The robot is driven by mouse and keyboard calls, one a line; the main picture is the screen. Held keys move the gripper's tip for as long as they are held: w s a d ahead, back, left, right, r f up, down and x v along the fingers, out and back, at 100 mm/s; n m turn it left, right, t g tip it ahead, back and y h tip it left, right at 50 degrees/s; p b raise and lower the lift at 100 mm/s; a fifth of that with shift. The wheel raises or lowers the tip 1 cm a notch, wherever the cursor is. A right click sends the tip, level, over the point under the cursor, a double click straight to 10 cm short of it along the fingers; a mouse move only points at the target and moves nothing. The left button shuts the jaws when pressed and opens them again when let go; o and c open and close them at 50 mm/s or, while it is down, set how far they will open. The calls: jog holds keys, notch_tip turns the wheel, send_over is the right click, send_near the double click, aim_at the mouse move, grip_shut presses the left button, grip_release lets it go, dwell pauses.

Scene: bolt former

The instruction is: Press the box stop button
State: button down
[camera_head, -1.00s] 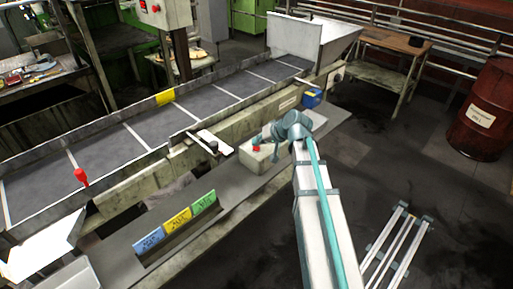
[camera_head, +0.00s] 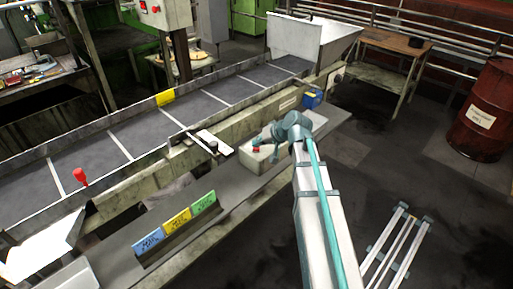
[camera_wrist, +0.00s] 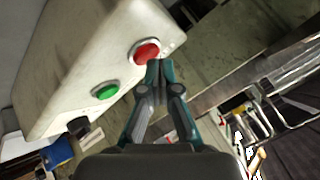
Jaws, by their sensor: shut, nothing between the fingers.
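The pale control box (camera_head: 258,163) sits on the ledge beside the conveyor in the head view. It fills the upper left of the wrist view (camera_wrist: 95,60). Its red button (camera_wrist: 146,50) is at one end, with a green button (camera_wrist: 106,91) and a black knob (camera_wrist: 78,127) further along. The red button also shows in the head view (camera_head: 256,150). My gripper (camera_wrist: 160,66) is shut and empty. Its fingertips are at the lower right edge of the red button in the wrist view. I cannot tell whether they touch it.
The conveyor (camera_head: 140,137) runs behind the box. A blue box (camera_head: 312,98) stands further along the ledge. Blue, yellow and green cards (camera_head: 177,222) stand at the near left. A red barrel (camera_head: 485,115) and a wooden table (camera_head: 398,42) are at the right.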

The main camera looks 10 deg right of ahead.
aim_at(258, 148)
jog(key=shift+r, duration=0.25)
jog(key=shift+r+p, duration=1.55)
jog(key=shift+r, duration=1.35)
